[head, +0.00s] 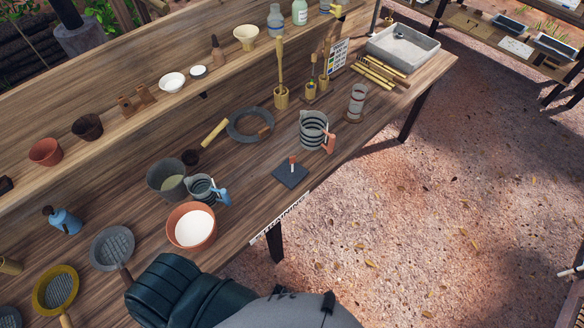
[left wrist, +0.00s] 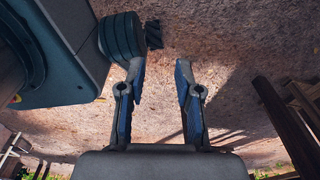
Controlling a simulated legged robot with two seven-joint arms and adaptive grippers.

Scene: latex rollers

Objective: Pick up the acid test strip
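A small upright red-and-white piece (head: 292,162), which may be the acid test strip, stands on a dark square plate (head: 289,175) near the table's front edge. It is too small to identify surely. My left gripper (left wrist: 160,85) is open and empty in the left wrist view, with bare ground beyond its fingers and no table item between them. In the head view neither gripper shows; only a dark part of my own body is at the bottom. My right gripper is in neither view.
Beside the plate stand a striped jug with a red handle (head: 314,130) and a clear cylinder (head: 357,102). To the left are a blue-handled jug (head: 202,188), a terracotta bowl with white contents (head: 191,227) and a grey pot (head: 166,180). A grey tray (head: 403,47) is at the far end.

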